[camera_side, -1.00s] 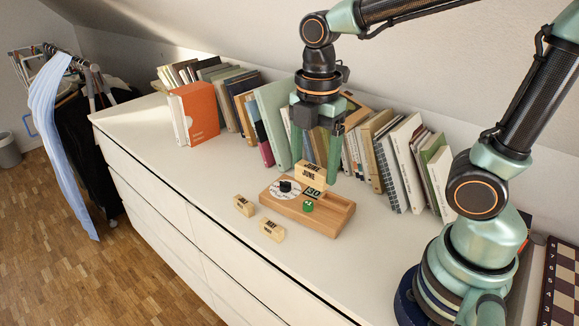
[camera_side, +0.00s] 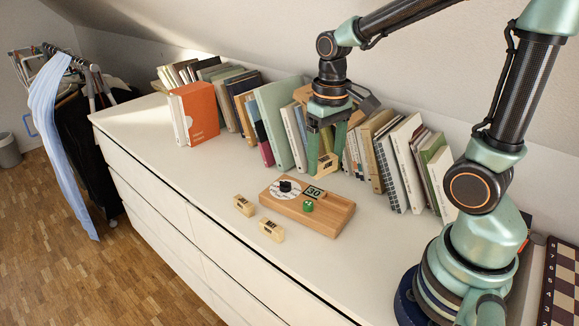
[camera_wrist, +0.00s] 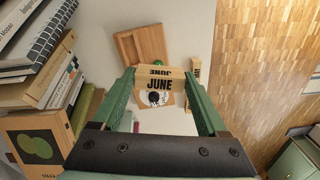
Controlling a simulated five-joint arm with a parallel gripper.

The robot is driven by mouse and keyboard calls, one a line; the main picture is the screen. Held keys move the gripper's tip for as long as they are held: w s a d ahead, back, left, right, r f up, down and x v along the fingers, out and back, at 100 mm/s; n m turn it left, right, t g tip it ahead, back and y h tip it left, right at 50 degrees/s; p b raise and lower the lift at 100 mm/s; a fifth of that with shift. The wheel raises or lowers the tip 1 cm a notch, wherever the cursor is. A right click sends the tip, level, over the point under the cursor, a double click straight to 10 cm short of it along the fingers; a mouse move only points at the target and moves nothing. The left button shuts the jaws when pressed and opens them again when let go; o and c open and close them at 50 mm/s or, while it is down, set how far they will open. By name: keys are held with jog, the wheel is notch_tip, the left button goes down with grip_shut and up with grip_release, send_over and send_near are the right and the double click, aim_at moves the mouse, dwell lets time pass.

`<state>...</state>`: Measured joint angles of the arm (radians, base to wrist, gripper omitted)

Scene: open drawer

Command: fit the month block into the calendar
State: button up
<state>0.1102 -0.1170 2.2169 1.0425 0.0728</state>
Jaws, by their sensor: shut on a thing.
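The wooden calendar (camera_side: 338,214) lies on the white dresser top, with a round dial, a black knob, a dark "30" tile and a green piece on it. It also shows in the wrist view (camera_wrist: 150,42), partly hidden behind the block and fingers. My gripper (camera_side: 325,160) is shut on the pale wooden month block (camera_side: 328,166), which reads "JUNE" in the wrist view (camera_wrist: 159,83). The block hangs above the dresser, behind the calendar and apart from it, in front of the books. Its underside is hidden.
Two loose pale blocks, one on the left (camera_side: 244,206) and one nearer (camera_side: 271,230), lie at the calendar's front left. A row of books (camera_side: 273,115) stands close behind my gripper. The dresser top (camera_side: 150,122) is clear at the left.

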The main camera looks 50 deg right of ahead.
aim_at(307, 201)
jog(key=d+f+m, duration=0.3)
jog(key=d+m, duration=0.3)
jog(key=m, duration=0.9)
notch_tip(307, 201, down, 10)
jog(key=shift+r, duration=0.1)
jog(key=shift+f, duration=0.35)
